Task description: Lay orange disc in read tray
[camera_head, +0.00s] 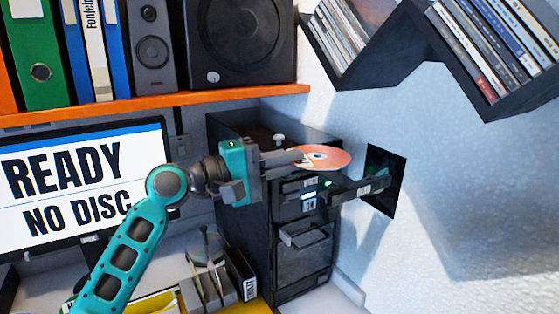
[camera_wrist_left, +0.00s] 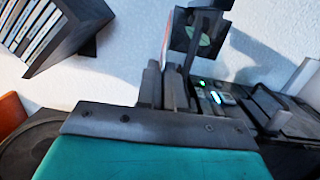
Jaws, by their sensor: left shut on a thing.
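The orange disc (camera_head: 325,158) has a white patch near its middle. My left gripper (camera_head: 298,156) is shut on the disc's left edge and holds it roughly flat. In the left wrist view the disc (camera_wrist_left: 166,42) shows nearly edge-on between the fingers (camera_wrist_left: 164,85). The dark read tray (camera_head: 350,193), marked "READ", sticks out from the front of the black drive tower, below and right of the disc. The disc appears above the tray and apart from it; the exact gap is hard to tell. My right gripper is out of view.
The black drive tower (camera_head: 303,262) has lit indicators and drawers. A black wall panel (camera_head: 390,165) is behind the tray. An orange shelf (camera_head: 200,101) with binders and speakers hangs above. A monitor (camera_head: 75,185) reads "READY NO DISC". A disc rack (camera_head: 208,285) stands below.

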